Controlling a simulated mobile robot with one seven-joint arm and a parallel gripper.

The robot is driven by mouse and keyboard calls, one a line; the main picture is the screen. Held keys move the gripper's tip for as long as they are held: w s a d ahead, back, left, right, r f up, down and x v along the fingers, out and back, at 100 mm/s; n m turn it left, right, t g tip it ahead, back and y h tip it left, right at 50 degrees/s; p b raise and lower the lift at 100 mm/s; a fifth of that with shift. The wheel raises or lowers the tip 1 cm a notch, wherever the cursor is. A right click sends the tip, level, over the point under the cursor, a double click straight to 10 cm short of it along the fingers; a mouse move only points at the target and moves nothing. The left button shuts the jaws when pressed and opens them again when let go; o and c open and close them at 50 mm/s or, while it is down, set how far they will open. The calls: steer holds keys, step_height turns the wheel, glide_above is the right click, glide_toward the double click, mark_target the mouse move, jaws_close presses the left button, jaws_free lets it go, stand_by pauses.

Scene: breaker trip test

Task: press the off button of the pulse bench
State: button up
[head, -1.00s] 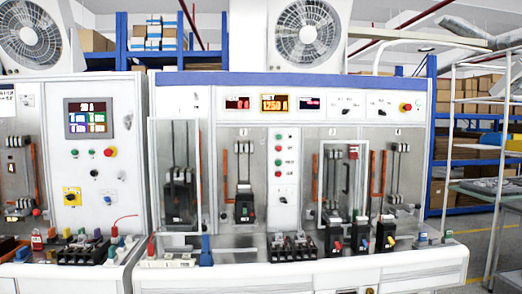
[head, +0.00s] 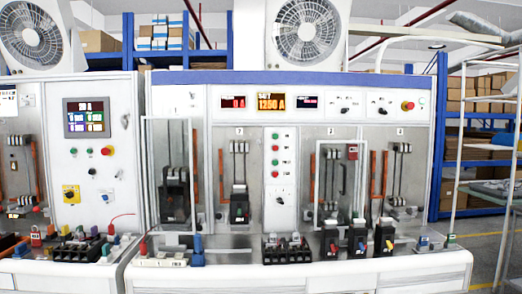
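The wide bench (head: 300,78) with a blue top band fills the middle of the head view. Its displays include a red one (head: 233,103) reading 0 A and an amber one (head: 271,103) reading 1250 A. A narrow white panel in its middle carries a column of small green and red buttons (head: 275,147), with a rotary knob (head: 280,199) below. Their labels are too small to read. A red mushroom button (head: 407,106) sits at the upper right. Which one is the off button I cannot tell. My gripper is not in view.
A second bench (head: 92,90) on the left has a screen, a red button (head: 106,151) and a yellow switch (head: 71,194). Black breakers (head: 384,236) and small padlocks stand along the front ledge. A clear door frame (head: 149,170) stands out at the left. Shelving (head: 470,150) is behind right.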

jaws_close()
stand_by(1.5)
